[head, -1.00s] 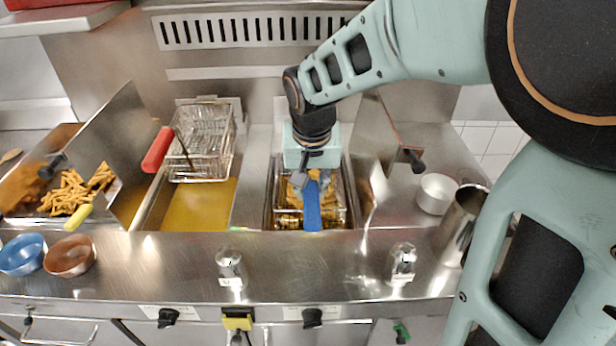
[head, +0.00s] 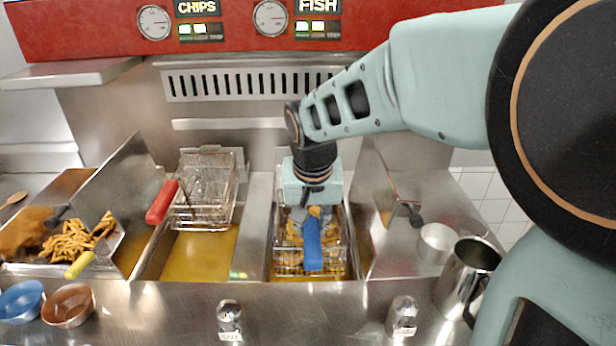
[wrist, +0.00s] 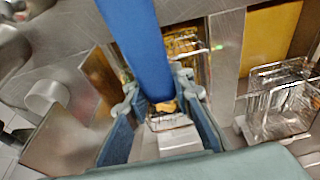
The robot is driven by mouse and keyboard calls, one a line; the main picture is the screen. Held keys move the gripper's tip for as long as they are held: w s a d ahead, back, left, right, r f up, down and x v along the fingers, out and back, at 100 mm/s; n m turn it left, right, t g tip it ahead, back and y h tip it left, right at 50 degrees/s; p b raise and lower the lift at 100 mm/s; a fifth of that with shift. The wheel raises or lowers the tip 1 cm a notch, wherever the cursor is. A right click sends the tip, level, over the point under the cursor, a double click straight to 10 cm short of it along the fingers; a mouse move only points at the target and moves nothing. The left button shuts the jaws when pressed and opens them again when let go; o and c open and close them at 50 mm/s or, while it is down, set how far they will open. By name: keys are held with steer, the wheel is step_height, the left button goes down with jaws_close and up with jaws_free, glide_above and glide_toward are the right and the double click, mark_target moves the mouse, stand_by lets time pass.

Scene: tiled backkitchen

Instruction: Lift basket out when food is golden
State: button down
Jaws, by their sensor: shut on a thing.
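The fry basket with the blue handle (head: 313,244) is in the right-hand fryer well, with golden-brown food (head: 291,232) in it. Its wire rim and mesh show around the food, over oil in the well. My gripper (head: 309,207) is above the basket and shut on the blue handle, which also shows between the fingers in the wrist view (wrist: 146,50). The fingers are partly hidden by my wrist in the head view. How far the basket's bottom is from the oil cannot be told.
An empty basket with a red handle (head: 163,202) hangs behind the left well of oil (head: 200,252). Chips (head: 75,240) lie in a bin at left. A metal jug (head: 466,272) and a small pot (head: 437,243) stand at right. Shakers and bowls line the front.

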steer(key=shift+f, duration=0.7)
steer(key=shift+r+p, duration=0.8)
steer(key=shift+r, duration=1.2)
step_height(320, 180, down, 8)
steer(key=b, duration=0.4)
step_height(320, 180, up, 13)
steer(key=p, duration=1)
steer(key=shift+r, duration=0.1)
